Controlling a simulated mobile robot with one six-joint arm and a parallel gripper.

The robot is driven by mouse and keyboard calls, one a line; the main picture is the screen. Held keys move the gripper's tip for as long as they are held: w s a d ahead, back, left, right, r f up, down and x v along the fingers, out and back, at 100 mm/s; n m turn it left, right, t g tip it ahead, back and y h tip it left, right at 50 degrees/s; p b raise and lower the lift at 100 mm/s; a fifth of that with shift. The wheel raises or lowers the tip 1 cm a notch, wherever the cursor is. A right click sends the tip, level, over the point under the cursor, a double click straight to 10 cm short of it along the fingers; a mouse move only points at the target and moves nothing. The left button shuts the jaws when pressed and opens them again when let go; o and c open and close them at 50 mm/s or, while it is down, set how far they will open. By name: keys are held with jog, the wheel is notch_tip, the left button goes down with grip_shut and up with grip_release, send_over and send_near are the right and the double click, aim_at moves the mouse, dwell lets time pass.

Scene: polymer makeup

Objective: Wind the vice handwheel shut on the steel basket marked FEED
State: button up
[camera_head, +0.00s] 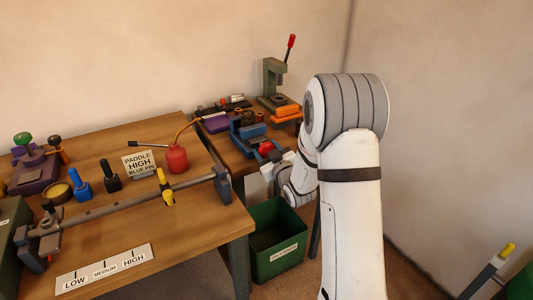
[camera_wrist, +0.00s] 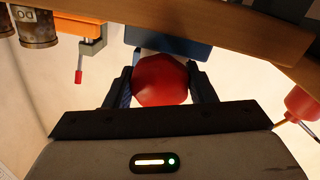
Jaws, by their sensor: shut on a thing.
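The red handwheel (camera_wrist: 160,82) sits between the two dark fingers of my gripper (camera_wrist: 159,76) in the wrist view, and the fingers are shut on its sides. Behind it is the blue body of the vice (camera_wrist: 168,46). In the head view the vice (camera_head: 247,130) stands on the right-hand bench, with the red handwheel (camera_head: 266,148) at its near side. My gripper (camera_head: 277,158) is there too, partly hidden by my arm. I cannot make out a basket marked FEED or the gap between the vice jaws.
A green bin (camera_head: 277,240) stands on the floor below my gripper. An arbor press (camera_head: 276,80) with a red-tipped lever stands behind the vice. A red oil can (camera_head: 176,158) and a paddle sign (camera_head: 140,164) stand on the left bench.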

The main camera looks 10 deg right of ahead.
jog(key=o, duration=1)
jog(key=shift+c, duration=0.2)
jog(key=v, duration=0.8)
jog(key=shift+b, duration=0.35)
jog(key=shift+w, duration=0.1)
